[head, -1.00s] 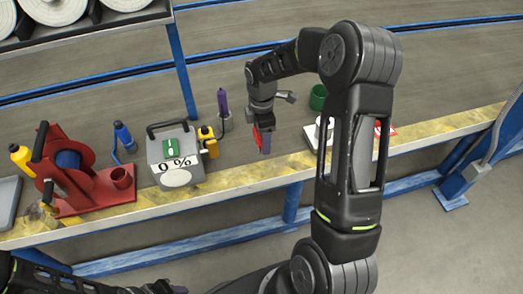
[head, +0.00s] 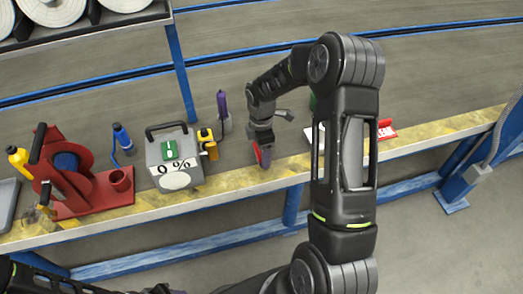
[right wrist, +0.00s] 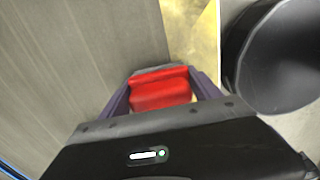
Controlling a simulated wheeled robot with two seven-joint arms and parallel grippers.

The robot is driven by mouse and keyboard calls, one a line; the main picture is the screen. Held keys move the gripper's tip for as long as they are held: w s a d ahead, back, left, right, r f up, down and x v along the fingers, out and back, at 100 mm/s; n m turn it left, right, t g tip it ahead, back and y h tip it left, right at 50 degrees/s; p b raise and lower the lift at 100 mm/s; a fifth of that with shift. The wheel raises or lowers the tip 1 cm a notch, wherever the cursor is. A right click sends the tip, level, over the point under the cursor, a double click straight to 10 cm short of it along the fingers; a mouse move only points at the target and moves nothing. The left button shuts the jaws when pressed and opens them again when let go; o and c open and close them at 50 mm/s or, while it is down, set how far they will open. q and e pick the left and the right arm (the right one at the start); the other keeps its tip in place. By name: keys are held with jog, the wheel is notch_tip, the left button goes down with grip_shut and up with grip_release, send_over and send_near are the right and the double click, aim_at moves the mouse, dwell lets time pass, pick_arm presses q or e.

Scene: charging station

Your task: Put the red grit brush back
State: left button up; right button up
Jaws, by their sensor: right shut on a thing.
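My right gripper (head: 263,158) is shut on a red piece (head: 257,153), held at the striped front edge of the bench. In the right wrist view the red piece (right wrist: 160,88) sits between the two purple fingers; I take it to be the red grit brush, though its bristles do not show. Whether it touches the bench is unclear. My left gripper (head: 160,290) is only partly in view at the bottom edge, and its jaws cannot be made out.
A red sign (head: 386,130) lies right, behind my forearm.

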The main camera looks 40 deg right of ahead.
jog(key=shift+f, duration=0.15)
jog(key=o, duration=1.3)
jog(key=shift+r, duration=0.35)
notch_tip(320, 180, up, 12)
jog(key=shift+f+p, duration=0.15)
jog(key=shift+p, duration=0.7)
